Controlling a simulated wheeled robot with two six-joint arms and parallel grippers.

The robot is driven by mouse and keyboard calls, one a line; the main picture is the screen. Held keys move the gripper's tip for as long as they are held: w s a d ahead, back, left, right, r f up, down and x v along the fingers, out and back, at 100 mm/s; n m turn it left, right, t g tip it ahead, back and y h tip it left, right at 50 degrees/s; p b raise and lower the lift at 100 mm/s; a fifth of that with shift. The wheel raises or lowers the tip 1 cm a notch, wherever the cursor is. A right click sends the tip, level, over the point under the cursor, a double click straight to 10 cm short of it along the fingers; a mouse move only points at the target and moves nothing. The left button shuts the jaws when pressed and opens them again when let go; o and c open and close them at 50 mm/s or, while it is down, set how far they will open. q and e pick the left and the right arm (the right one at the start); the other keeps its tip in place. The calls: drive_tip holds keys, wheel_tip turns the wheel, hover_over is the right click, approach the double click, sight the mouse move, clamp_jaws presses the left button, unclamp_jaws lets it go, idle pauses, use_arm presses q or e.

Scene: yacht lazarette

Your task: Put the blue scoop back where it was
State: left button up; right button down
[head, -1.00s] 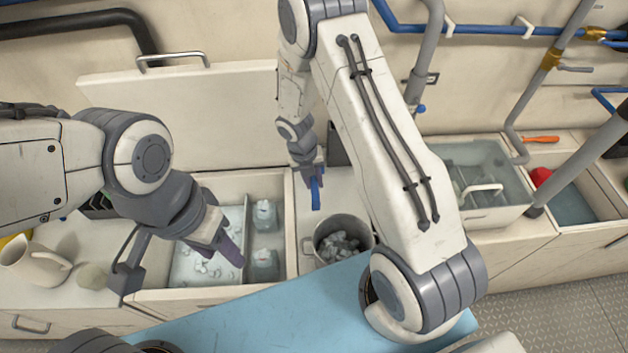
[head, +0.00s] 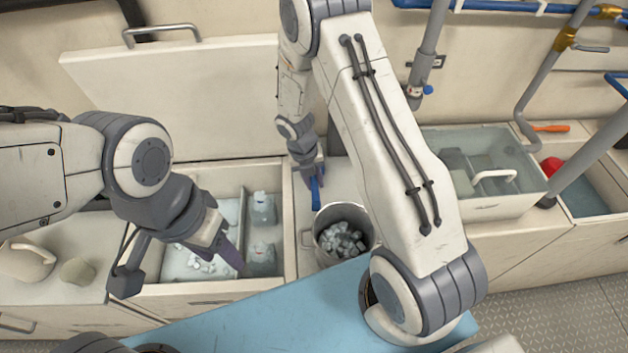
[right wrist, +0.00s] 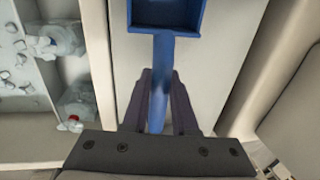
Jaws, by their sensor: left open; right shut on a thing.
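The blue scoop (head: 316,191) is held in my right gripper (head: 309,176), above the pale counter between the ice bin and the metal bucket. In the right wrist view, the fingers (right wrist: 160,100) are closed around its blue handle (right wrist: 159,85), with the scoop's square head (right wrist: 167,15) at the top edge. My left gripper (head: 230,255) is open and empty over the open ice bin (head: 287,230). The bin holds loose ice on the left and two pale bottles (head: 263,208) in a narrow right compartment.
A metal bucket (head: 325,220) of ice cubes stands right of the bin. The bin's raised lid (head: 190,90) leans at the back. A clear-lidded box (head: 490,205) is further right.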

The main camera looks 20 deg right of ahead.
drive_tip(key=shift+f, duration=0.6)
drive_tip(key=c, duration=0.6)
unclamp_jaws()
drive_tip(key=shift+r, duration=0.1)
drive_tip(key=r, duration=0.3)
drive_tip(key=a+r, duration=0.1)
drive_tip(key=r, duration=0.2)
drive_tip(key=a+r, duration=0.1)
drive_tip(key=r, duration=0.3)
drive_tip(key=shift+w+p, duration=0.25)
drive_tip(key=shift+p, duration=0.1)
drive_tip(key=shift+r, duration=0.1)
